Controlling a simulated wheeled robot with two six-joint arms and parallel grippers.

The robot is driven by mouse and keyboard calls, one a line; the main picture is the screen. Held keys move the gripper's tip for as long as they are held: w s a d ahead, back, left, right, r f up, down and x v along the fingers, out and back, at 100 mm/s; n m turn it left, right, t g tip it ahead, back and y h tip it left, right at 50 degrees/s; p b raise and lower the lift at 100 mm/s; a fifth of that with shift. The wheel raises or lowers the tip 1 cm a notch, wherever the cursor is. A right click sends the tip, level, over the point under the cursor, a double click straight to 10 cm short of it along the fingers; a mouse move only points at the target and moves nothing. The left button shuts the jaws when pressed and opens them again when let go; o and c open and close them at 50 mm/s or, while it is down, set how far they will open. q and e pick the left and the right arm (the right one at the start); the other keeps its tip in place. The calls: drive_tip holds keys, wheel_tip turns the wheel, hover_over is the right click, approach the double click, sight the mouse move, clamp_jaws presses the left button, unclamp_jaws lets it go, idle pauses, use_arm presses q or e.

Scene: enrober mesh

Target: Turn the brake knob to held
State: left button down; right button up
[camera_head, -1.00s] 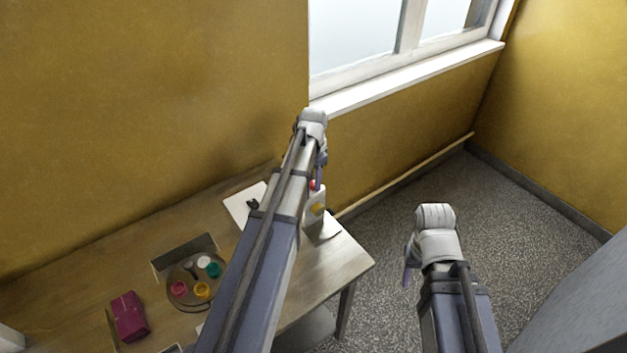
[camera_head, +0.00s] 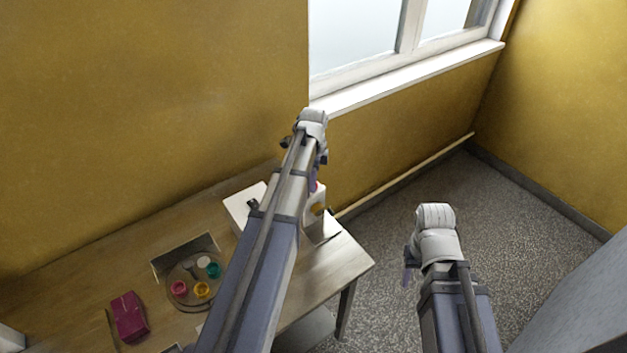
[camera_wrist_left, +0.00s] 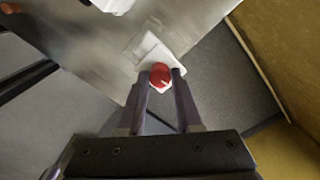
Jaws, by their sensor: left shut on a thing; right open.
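In the left wrist view the brake knob (camera_wrist_left: 160,74) is round and red with a short white mark on its face. It sits on a small white mount (camera_wrist_left: 148,47) near the corner of the table. My left gripper (camera_wrist_left: 162,73) has a finger on either side of the knob and is shut on it. In the head view my left arm hides most of the knob and fingers; part of the white mount (camera_head: 314,207) shows beside the arm. My right gripper (camera_head: 407,275) hangs open over the floor, away from the table; only a bit of a finger shows.
The wooden table (camera_head: 320,272) runs along the yellow wall. A round tray (camera_head: 187,272) with several coloured pots and a magenta box (camera_head: 129,318) are on its left part. A white block (camera_head: 240,205) stands behind my left arm. The floor right of the table is clear.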

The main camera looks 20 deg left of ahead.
use_arm(q)
drive_tip(key=shift+m, duration=0.4)
idle(0.3)
drive_tip(key=c, duration=0.6)
unclamp_jaws()
drive_tip(key=shift+r, duration=0.1)
wheel_tip(320, 180, up, 8)
drive_tip(key=p, duration=0.8)
drive_tip(key=shift+f, duration=0.25)
